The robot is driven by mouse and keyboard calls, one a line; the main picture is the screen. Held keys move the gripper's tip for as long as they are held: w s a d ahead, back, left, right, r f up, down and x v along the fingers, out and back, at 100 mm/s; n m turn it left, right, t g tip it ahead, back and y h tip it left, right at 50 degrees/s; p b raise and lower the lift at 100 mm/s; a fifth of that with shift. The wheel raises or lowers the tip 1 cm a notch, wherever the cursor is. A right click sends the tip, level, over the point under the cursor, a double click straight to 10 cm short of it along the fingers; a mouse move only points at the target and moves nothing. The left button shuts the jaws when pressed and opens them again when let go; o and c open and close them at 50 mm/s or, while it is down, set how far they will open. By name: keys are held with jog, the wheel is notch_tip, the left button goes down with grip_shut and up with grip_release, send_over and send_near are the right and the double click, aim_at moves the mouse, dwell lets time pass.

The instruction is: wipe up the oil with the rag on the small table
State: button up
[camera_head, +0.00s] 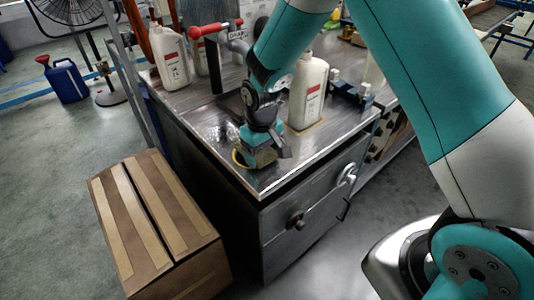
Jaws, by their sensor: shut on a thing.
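My gripper (264,148) points down at the near corner of the metal-topped table (300,163). It is shut on the rag (263,158), a small greyish-tan piece low over the tabletop. The arm and gripper hide most of the rag, and I cannot tell if it presses on the surface. A yellow curved edge (238,158) shows on the table just left of the gripper. A shiny, wet-looking patch (222,130) lies behind and left of the gripper; I cannot tell oil from reflection there.
A white bottle with a red label (308,93) stands close right of my gripper. Another white bottle (169,58) and a red-handled clamp (212,30) are at the back left. A cardboard box (160,225) sits on the floor before the table. A blue can (66,81) and fan stand farther left.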

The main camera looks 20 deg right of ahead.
jog(key=shift+w+f, duration=0.15)
jog(key=shift+f+b, duration=0.3)
jog(key=shift+f, duration=0.1)
dwell(0.5)
